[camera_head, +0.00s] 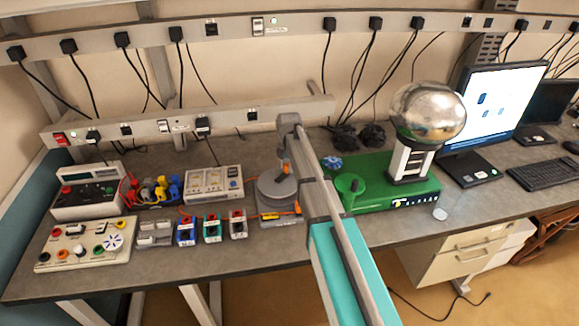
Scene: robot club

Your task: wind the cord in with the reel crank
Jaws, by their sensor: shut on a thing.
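The cord reel (272,190) is a grey round drum on a flat grey base, standing on the bench left of the green box. A bit of orange cord (297,207) shows at its right side, and orange also shows along the front of the base. My arm reaches over from the lower right and passes just right of the reel. My gripper (284,167) points down at the top of the drum and is shut on the reel crank. The crank's grip is mostly hidden by the fingers and too small to make out.
A green box (400,200) with a silver sphere (428,112) stands close on the right. A socket rail (165,127) runs behind.

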